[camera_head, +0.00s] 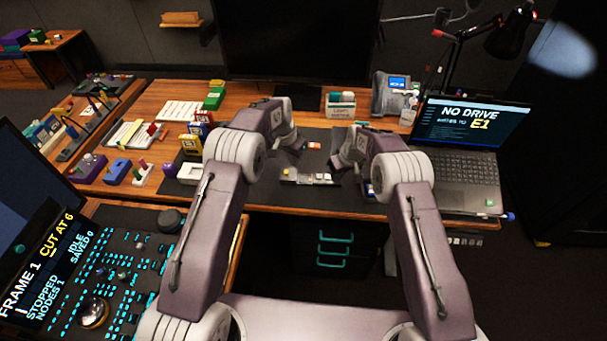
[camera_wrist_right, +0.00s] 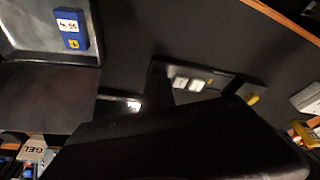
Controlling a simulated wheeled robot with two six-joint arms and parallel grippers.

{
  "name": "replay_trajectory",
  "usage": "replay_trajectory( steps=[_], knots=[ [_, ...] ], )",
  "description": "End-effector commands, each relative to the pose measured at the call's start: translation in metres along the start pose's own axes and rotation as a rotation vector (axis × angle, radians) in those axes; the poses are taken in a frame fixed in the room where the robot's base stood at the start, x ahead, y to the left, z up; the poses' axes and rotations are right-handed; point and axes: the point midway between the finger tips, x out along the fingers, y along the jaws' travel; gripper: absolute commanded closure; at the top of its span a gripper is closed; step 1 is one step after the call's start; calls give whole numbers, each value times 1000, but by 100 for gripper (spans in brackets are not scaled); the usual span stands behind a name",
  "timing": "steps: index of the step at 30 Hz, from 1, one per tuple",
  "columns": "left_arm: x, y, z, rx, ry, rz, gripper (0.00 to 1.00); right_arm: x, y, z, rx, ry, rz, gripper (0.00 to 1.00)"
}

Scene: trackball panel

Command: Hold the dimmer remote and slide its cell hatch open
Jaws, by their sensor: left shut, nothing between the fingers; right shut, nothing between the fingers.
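What looks like the dimmer remote (camera_head: 308,179), a slim dark bar with pale buttons, lies on the dark mat near the table's front edge. It also shows in the right wrist view (camera_wrist_right: 194,84), partly hidden behind my dark right gripper. A small yellow part shows near one end there; I cannot make out the hatch. My left gripper (camera_head: 293,152) is shut and empty, just above and behind the remote's left part. My right gripper (camera_head: 336,164) is shut and empty near its right end. I cannot tell whether either touches it.
A grey tray (camera_wrist_right: 20,42) holds a blue labelled block (camera_wrist_right: 72,30). A small red item (camera_head: 314,145) lies behind the remote.

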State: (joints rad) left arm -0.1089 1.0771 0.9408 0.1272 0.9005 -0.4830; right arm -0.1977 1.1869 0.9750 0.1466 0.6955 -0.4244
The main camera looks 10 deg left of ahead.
Motion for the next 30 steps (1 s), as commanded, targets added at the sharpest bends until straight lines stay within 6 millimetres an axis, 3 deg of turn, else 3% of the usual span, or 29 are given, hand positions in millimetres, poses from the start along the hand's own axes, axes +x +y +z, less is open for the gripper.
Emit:
replay_trajectory(
  steps=[5,25,30],
  knots=[
    [-1,0,-1,0,2,0,100,2,-2,5,0,-15,-6,100],
    [-44,0,-12,0,2,-1,100,-63,-1,-18,0,-6,-2,100],
    [-46,0,-12,0,2,-1,100,-66,-1,-19,0,-6,-2,100]
  ],
)
